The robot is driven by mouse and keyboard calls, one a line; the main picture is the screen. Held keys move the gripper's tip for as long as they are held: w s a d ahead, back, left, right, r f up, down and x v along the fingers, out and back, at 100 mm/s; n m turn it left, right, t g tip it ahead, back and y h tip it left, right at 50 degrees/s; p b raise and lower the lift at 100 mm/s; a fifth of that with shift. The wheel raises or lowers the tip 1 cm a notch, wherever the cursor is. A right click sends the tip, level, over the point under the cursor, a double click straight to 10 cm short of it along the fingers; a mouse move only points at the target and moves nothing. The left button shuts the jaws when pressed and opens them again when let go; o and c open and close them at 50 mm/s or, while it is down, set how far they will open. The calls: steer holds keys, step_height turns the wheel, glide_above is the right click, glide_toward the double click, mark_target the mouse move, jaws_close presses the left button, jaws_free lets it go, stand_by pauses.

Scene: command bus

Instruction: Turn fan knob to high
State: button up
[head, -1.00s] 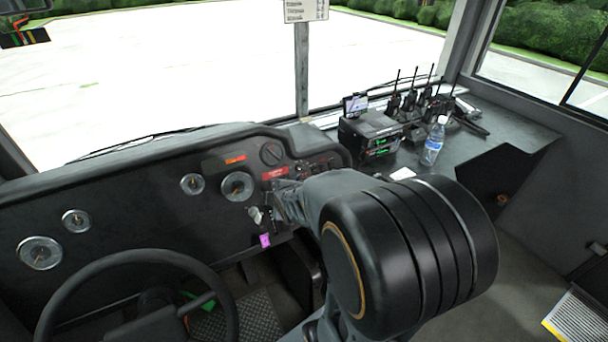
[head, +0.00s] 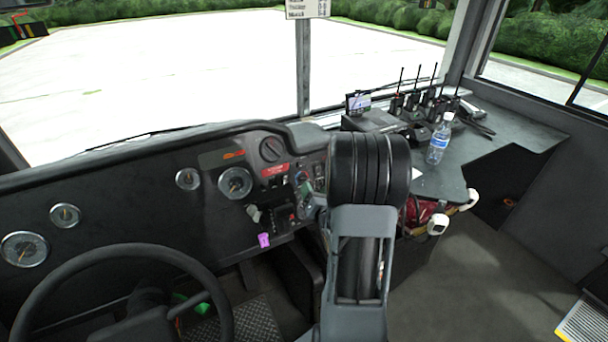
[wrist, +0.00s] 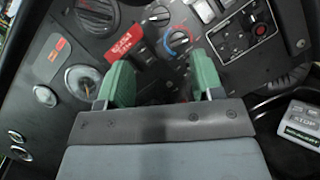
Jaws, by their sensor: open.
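The dashboard control panel shows in the wrist view with two small round knobs. One knob (wrist: 180,40) has a red and blue ring around it. The other knob (wrist: 158,15) sits above and left of it, near the top edge. I cannot read their markings or tell which setting they point to. My gripper (wrist: 162,82) is open and empty, its green fingers apart in front of the panel, below the red and blue knob.
A larger dark dial (wrist: 97,14) and a red label (wrist: 124,43) are left of the knobs. Rocker switches (wrist: 208,10) and a square black panel (wrist: 248,38) are to the right. The steering wheel (head: 120,255), water bottle (head: 439,139) and radios (head: 430,103) stand away from the knobs.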

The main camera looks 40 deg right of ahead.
mark_target(303, 166)
steer(key=p+x, duration=0.1)
steer(key=x, duration=1.1)
steer(key=shift+s, duration=0.1)
steer(key=c, duration=0.9)
steer(key=shift+c, duration=0.2)
